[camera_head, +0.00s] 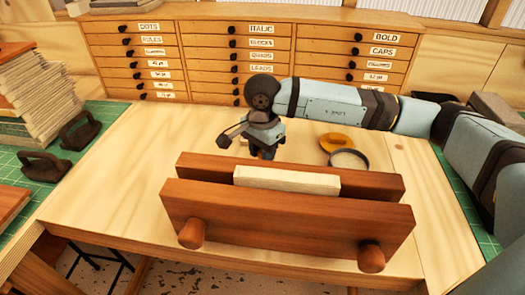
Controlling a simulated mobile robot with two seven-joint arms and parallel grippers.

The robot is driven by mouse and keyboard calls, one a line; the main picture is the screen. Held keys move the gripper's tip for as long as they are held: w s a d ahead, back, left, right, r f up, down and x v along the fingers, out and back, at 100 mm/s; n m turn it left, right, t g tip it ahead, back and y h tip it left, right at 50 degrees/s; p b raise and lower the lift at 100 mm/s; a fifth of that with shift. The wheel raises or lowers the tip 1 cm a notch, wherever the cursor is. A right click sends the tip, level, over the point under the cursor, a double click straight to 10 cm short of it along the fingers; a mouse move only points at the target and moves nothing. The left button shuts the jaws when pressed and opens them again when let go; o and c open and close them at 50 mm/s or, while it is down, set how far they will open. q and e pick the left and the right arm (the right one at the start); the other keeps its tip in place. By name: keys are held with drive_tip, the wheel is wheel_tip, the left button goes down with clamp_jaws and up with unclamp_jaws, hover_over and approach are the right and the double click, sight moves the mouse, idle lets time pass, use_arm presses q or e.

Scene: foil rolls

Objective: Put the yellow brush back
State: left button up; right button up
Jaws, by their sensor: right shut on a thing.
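No brush shape shows clearly. A flat, round yellow-orange thing (337,142) lies on the wooden table behind the press; I cannot tell whether it is part of a brush. My right gripper (265,153) comes in from the right and points down behind the wooden press, left of the yellow-orange thing and apart from it. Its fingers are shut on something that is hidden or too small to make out. A small pale piece (243,142) shows at its left side. My left gripper is not in view.
A reddish wooden press (285,220) holding a pale block (287,180) stands in front of the gripper. A dark ring (349,158) lies by the yellow-orange thing. Labelled drawers (250,60) stand behind.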

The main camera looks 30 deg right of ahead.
drive_tip(key=shift+f, duration=0.2)
drive_tip(key=shift+f+b, duration=0.15)
drive_tip(key=shift+b, duration=0.2)
drive_tip(key=o, duration=1.5)
drive_tip(key=shift+c, duration=0.2)
drive_tip(key=shift+r+p, duration=1.5)
drive_tip(key=shift+r, duration=3)
